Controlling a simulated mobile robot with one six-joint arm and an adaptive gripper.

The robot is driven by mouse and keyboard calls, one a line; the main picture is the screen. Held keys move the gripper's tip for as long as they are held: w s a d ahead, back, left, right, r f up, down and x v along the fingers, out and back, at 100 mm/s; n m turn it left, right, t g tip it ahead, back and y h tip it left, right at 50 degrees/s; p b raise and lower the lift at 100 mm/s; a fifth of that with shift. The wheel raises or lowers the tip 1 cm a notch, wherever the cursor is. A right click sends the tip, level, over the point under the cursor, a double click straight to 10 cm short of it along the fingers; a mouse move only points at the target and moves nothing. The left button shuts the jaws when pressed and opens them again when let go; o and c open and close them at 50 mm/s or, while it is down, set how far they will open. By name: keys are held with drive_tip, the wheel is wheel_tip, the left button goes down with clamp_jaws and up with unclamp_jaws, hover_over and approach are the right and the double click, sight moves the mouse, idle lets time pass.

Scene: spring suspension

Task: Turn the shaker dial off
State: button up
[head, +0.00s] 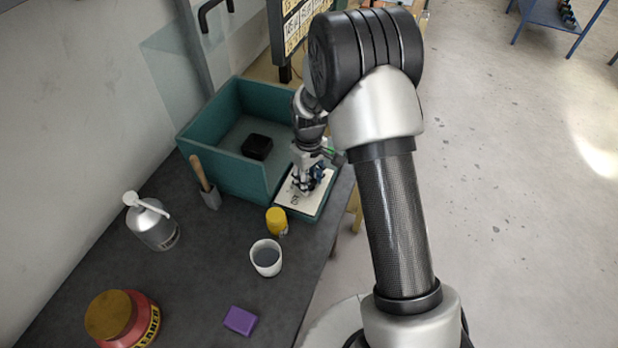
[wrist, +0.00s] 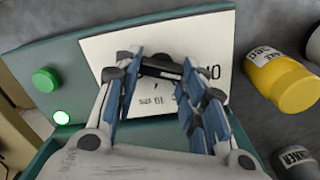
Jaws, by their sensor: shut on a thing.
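The shaker's teal control panel (wrist: 60,60) carries a white plate (wrist: 105,55) with printed marks, only partly readable because my fingers cover some. A black dial (wrist: 160,68) sits on the plate, its bar lying roughly crosswise in the wrist view. My gripper (wrist: 161,64) is shut on the dial, one blue-padded finger at each end of it. In the head view my gripper (head: 306,181) is over the white plate (head: 299,201) at the front of the teal box. A green button (wrist: 46,80) and a lit green lamp (wrist: 61,117) are left of the plate.
The teal box (head: 228,180) holds a black block (head: 257,147).

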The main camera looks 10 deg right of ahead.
idle(0.5)
drive_tip(key=o, duration=1.1)
drive_tip(key=shift+c, duration=0.2)
wheel_tip(320, 180, up, 12)
